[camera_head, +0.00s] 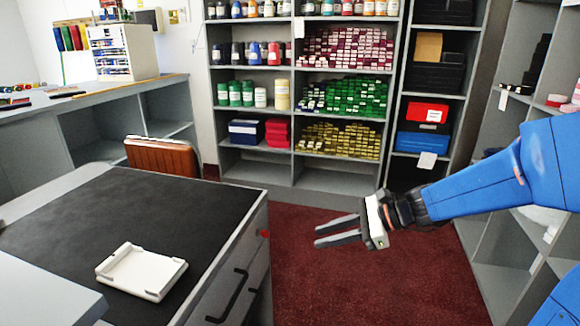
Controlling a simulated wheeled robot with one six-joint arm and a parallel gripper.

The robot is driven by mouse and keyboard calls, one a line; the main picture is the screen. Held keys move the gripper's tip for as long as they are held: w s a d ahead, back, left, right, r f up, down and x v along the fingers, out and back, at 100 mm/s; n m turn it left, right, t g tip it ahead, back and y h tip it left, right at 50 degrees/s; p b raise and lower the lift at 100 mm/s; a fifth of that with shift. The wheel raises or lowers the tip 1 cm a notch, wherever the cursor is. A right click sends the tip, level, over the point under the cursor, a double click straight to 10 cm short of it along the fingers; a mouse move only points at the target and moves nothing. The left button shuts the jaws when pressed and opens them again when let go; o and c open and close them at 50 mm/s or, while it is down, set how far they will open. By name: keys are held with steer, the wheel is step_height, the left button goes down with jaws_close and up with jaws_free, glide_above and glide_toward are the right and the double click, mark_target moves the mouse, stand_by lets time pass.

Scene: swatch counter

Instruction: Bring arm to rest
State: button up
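My arm reaches in from the right side of the view, blue with a black wrist. My gripper (318,236) points left and has two grey fingers with a gap between them. Nothing is held in it. It hangs over the dark red carpet, to the right of the black-topped counter and apart from it.
A white tray (142,271) lies on the counter's black top (130,215). A brown chair (162,157) stands behind the counter. Shelves (330,180) with jars and boxes line the back wall, and a grey shelf (495,215) stands at right. The carpet (370,285) is clear.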

steer(key=s+d+n+t+h, duration=0.1)
steer(key=s+d+n+h, duration=1)
steer(key=s+d+n, duration=0.4)
steer(key=s+n, duration=0.4)
steer(key=s, duration=0.1)
steer(key=shift+h, duration=0.3)
